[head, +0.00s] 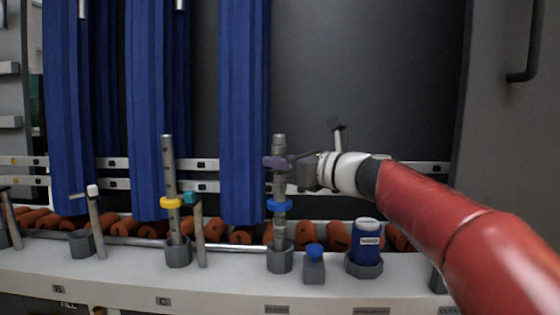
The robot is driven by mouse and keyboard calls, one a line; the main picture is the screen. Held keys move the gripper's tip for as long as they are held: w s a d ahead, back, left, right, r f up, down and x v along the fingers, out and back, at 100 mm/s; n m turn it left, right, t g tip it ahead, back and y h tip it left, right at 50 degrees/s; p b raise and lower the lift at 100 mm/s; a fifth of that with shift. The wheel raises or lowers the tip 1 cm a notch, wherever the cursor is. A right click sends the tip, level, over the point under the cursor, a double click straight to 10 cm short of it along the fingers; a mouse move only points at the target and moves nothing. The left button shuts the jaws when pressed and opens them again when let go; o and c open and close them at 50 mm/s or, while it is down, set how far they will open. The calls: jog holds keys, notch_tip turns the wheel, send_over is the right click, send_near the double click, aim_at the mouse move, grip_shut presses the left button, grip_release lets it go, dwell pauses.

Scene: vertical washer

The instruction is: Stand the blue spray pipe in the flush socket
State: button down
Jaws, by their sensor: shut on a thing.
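My gripper (283,170) comes from the right and is shut on the pipe's upper part, near the purple part. The pipe stands about vertical, and its lower end meets the mouth of a grey socket (280,262) on the front ledge. I cannot tell how deep it sits.
A yellow-ringed pipe (174,220) stands in a socket to the left, beside a teal-topped rod (199,235). Right of the grey socket are a blue-topped block (314,268) and a blue canister (366,241). Blue strips (245,110) hang behind, with orange rollers (338,235) below.

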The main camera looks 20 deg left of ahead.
jog(key=shift+f, duration=0.15)
jog(key=c, duration=1.2)
grip_release()
jog(key=shift+o, duration=0.2)
jog(key=v, duration=0.8)
jog(key=shift+a, duration=0.1)
